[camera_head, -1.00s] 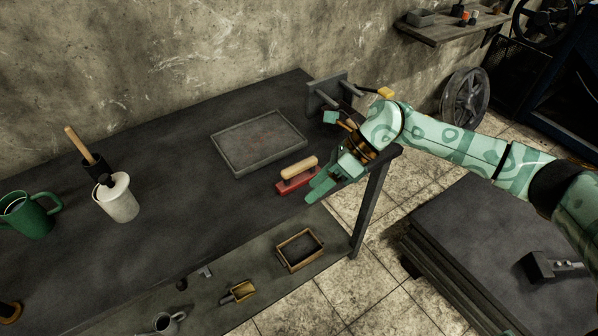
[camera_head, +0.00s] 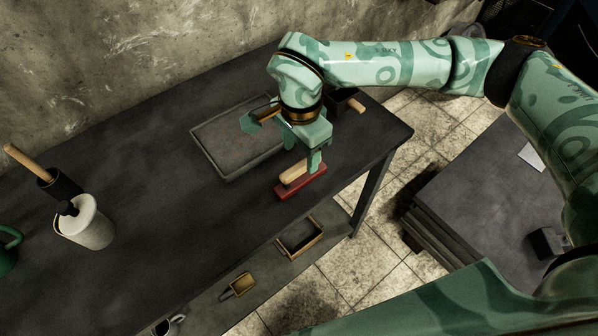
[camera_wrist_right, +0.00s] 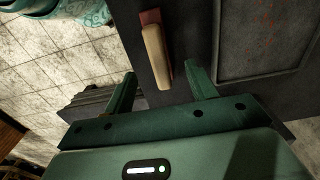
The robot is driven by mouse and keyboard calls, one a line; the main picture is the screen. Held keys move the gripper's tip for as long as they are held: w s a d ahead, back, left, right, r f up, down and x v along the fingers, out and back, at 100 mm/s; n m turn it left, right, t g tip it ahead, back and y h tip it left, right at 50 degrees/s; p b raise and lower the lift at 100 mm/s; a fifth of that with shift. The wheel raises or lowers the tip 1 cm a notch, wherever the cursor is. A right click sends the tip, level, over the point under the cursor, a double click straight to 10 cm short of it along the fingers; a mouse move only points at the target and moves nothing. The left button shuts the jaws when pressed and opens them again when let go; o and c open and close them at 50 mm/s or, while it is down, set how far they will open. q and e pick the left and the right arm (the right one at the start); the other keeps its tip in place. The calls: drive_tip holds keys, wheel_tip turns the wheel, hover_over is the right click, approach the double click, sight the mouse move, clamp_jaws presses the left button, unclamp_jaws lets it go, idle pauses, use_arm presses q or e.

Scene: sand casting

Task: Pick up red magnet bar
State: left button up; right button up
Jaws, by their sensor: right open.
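The red magnet bar (camera_head: 302,188) lies near the front edge of the dark table, with its pale wooden handle (camera_head: 293,174) on top. My right gripper (camera_head: 303,163) points down over the bar, its visible finger close to the handle's right end. In the right wrist view the handle (camera_wrist_right: 156,55) extends into the space between the two spread fingers of the gripper (camera_wrist_right: 161,84). Neither finger visibly grips the handle. My left gripper is out of view.
A shallow grey tray (camera_head: 207,156) lies just behind the bar. A wooden frame box (camera_head: 300,237) and a scoop (camera_head: 240,286) lie on the lower shelf. The table's middle is clear.

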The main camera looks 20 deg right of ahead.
sight(301, 174)
wheel_tip(301, 174, down, 2)
drive_tip(key=shift+f, duration=0.1)
drive_tip(key=shift+f+b, duration=0.35)
drive_tip(key=shift+f, duration=0.25)
wheel_tip(301, 174, down, 5)
drive_tip(key=shift+f+b, duration=0.1)
drive_tip(key=shift+b, duration=0.95)
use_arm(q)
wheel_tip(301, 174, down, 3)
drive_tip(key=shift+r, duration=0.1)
use_arm(e)
drive_tip(key=shift+s, duration=0.1)
clamp_jaws()
